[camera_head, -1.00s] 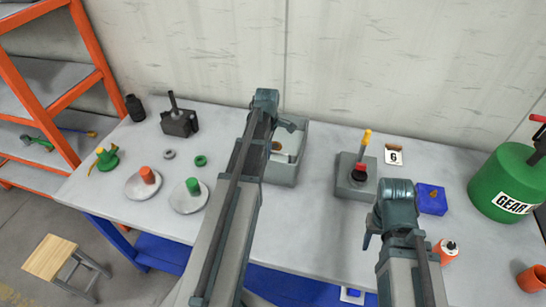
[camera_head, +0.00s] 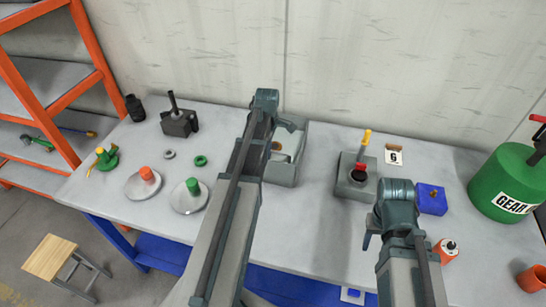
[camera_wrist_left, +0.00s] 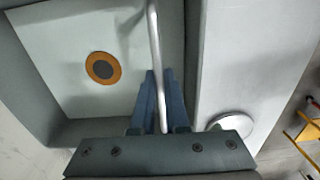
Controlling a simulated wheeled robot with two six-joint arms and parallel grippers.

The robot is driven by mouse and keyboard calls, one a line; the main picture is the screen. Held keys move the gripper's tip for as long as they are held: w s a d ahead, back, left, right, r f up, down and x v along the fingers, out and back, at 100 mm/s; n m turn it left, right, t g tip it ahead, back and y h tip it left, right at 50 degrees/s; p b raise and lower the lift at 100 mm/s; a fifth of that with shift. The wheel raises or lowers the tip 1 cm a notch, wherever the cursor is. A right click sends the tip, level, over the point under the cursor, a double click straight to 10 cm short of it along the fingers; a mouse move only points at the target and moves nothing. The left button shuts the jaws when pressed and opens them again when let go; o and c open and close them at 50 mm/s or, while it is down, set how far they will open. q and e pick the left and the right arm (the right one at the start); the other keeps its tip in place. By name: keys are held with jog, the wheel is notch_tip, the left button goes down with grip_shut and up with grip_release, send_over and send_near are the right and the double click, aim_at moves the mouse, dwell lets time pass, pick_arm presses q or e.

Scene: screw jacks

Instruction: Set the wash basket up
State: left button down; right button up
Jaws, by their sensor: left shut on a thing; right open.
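A grey open box (camera_head: 286,174) stands on the table near the middle; my left arm hides part of it. In the left wrist view, its pale floor (camera_wrist_left: 60,50) carries a flat orange ring with a dark centre (camera_wrist_left: 103,68). A thin metal bar (camera_wrist_left: 155,45) runs over the box and passes between the fingers of my left gripper (camera_wrist_left: 160,105), which is shut on it. The bar looks like a basket handle, but I cannot make out a basket. In the head view, my left gripper (camera_head: 287,125) is over the box. My right gripper (camera_head: 369,240) is open, in front of the grey block.
A green GEAR drum (camera_head: 508,185) is at far right.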

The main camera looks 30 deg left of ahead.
pick_arm(q)
jog(key=shift+r, duration=0.1)
jog(key=shift+w+r+p, duration=0.15)
jog(key=shift+r+p, duration=1.85)
jog(key=shift+p, duration=0.15)
jog(key=shift+r, duration=0.3)
jog(key=shift+p, duration=0.3)
jog(key=shift+r, duration=0.15)
jog(key=shift+r+p, duration=0.5)
jog(key=shift+p, duration=0.1)
jog(key=shift+r, duration=0.1)
jog(key=shift+r+p, duration=1.8)
jog(key=shift+p, duration=0.1)
